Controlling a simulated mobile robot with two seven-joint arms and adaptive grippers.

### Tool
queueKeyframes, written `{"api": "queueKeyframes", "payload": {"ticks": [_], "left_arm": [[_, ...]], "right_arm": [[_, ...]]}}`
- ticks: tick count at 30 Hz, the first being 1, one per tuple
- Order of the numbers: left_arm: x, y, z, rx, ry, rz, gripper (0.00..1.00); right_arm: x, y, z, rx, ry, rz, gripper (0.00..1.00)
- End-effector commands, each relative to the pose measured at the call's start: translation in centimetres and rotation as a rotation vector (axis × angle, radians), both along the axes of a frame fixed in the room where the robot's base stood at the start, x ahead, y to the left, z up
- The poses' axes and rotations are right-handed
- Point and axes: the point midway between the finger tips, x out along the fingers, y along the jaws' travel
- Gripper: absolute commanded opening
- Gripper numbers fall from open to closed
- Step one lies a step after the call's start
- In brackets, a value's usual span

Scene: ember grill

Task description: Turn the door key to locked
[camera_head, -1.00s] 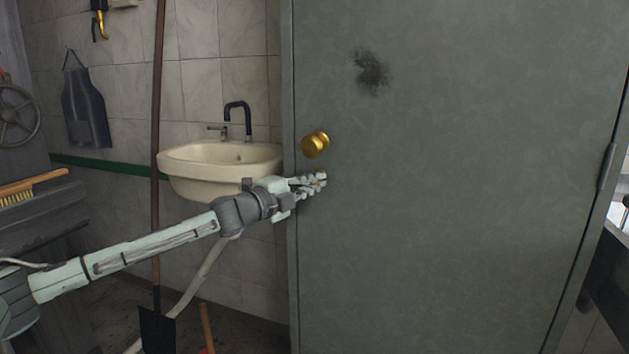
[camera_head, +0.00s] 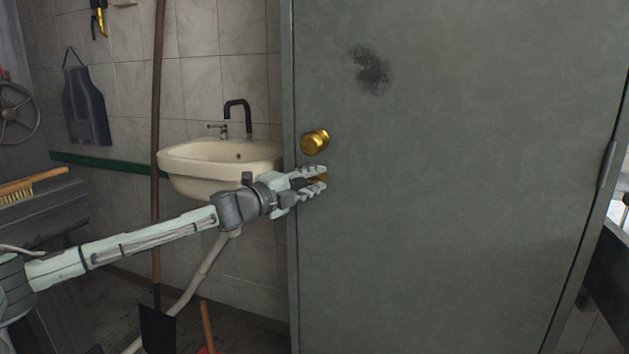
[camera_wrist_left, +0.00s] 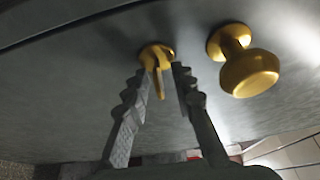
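The brass door key (camera_wrist_left: 158,82) sticks out of a round brass keyhole plate (camera_wrist_left: 150,52) on the grey door (camera_head: 450,200). In the wrist view its bow looks narrow, nearly edge-on. My left gripper (camera_wrist_left: 164,74) is open, with one finger on each side of the key and gaps showing between them. The head view also shows the left gripper (camera_head: 322,179) at the door, just below the brass knob (camera_head: 315,141), with a bit of the gold key between the fingers. The knob is beside the key in the wrist view (camera_wrist_left: 249,70). My right gripper is not in view.
The door stands in front of a tiled wall with a white sink (camera_head: 215,168) to its left. A long-handled shovel (camera_head: 157,325) stands left of the sink. The door face around the key is otherwise flat and clear.

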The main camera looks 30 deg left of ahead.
Motion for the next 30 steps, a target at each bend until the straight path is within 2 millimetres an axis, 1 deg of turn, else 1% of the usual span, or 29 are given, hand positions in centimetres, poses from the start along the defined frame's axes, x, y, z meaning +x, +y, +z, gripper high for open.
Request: {"api": "queueKeyframes", "payload": {"ticks": [6, 11, 30], "left_arm": [[-0.1, 0.0, -0.1, -0.001, 0.001, 0.0, 0.25], [-0.9, 0.2, -0.3, -0.002, 0.004, 0.0, 0.25], [-6.4, 1.0, -0.3, -0.001, 0.006, -0.001, 0.25]], "right_arm": [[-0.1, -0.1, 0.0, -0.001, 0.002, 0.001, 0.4], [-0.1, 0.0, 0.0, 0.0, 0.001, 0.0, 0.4], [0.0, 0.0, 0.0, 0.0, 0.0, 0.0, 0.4]]}}
